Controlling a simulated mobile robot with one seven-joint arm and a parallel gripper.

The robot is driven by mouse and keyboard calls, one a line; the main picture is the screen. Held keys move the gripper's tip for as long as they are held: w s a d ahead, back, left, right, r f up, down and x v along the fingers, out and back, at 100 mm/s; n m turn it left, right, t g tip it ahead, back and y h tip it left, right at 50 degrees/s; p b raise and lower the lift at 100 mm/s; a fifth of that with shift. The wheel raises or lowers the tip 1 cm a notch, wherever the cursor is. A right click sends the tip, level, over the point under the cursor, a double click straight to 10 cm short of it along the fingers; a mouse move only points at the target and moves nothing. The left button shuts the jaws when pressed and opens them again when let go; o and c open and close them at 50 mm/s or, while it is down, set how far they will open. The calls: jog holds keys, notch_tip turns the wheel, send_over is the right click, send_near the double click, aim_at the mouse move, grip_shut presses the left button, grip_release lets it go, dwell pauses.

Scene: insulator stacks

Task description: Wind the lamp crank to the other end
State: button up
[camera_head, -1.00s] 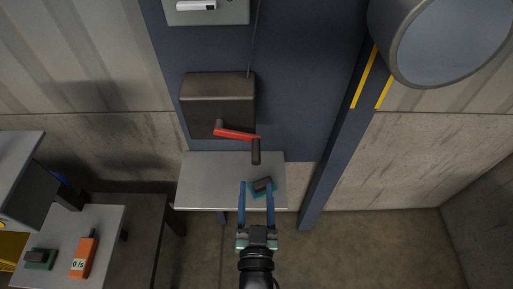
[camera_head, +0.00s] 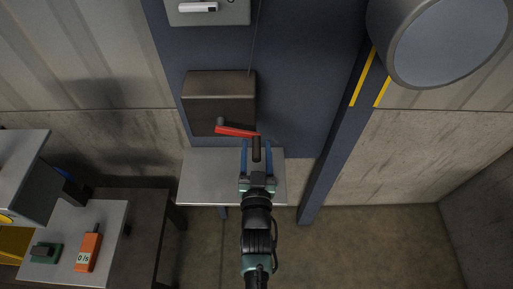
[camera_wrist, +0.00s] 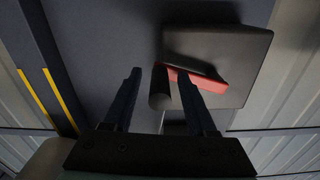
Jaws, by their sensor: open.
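The lamp crank has a red arm (camera_head: 236,131) on the front of a dark brown box (camera_head: 219,100) fixed to the blue panel. Its dark handle (camera_head: 256,148) sticks out from the right end of the red arm. My gripper (camera_head: 256,153) is open, with one blue finger on each side of the handle in the head view. In the wrist view the handle (camera_wrist: 160,88) shows between the open fingers (camera_wrist: 160,84), with the red arm (camera_wrist: 206,82) passing behind the right finger. I cannot tell whether either finger touches the handle.
A grey shelf (camera_head: 205,180) lies below the box. A large round lamp (camera_head: 440,45) hangs at upper right beside a blue post (camera_head: 335,150). At left a table holds an orange device (camera_head: 89,250) and a green block (camera_head: 45,252).

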jog(key=shift+c, duration=0.2)
grip_shut()
dwell(1.1)
